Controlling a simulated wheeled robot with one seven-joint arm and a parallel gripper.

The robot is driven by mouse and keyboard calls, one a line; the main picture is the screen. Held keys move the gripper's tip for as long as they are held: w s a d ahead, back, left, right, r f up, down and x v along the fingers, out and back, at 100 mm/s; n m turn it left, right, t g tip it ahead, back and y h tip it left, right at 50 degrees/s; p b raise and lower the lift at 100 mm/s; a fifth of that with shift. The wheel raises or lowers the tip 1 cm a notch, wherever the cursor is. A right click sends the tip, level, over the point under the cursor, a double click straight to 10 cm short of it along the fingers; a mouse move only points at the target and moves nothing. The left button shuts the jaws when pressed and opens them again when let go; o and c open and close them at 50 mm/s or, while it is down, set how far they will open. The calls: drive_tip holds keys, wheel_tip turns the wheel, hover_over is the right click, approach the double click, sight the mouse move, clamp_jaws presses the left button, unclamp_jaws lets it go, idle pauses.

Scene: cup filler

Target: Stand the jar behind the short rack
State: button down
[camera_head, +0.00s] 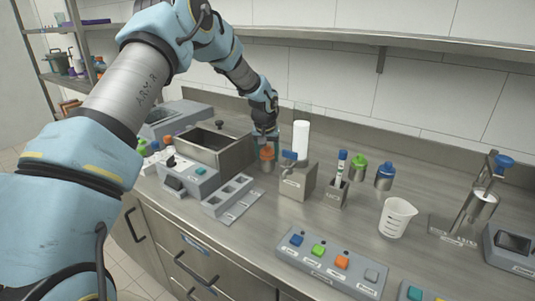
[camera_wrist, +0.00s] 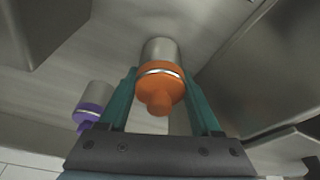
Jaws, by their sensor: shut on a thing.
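The jar with an orange lid and a grey body (camera_head: 267,154) is in my gripper (camera_head: 266,138) at the back of the counter, right of the open metal basin. In the wrist view the jar (camera_wrist: 161,82) is between the two teal fingers of my gripper (camera_wrist: 160,74), which are shut on it. I cannot tell whether its base touches the counter. A low grey rack with square openings (camera_head: 236,190) lies in front and to the left of the jar. A small rack holding a blue-capped tube (camera_head: 334,194) stands to the right. Neither shows a readable "short rack" label.
A metal box dispenser (camera_head: 297,181) and a white cylinder (camera_head: 301,139) stand right of the jar. The basin (camera_head: 216,147) is left. Green (camera_head: 358,171) and blue-lidded (camera_head: 385,176) jars and a beaker (camera_head: 397,217) are farther right. A purple-lidded jar (camera_wrist: 94,104) shows in the wrist view.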

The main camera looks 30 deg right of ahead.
drive_tip(key=shift+f, duration=0.2)
drive_tip(key=shift+f, duration=0.1)
drive_tip(key=shift+c, duration=0.4)
unclamp_jaws()
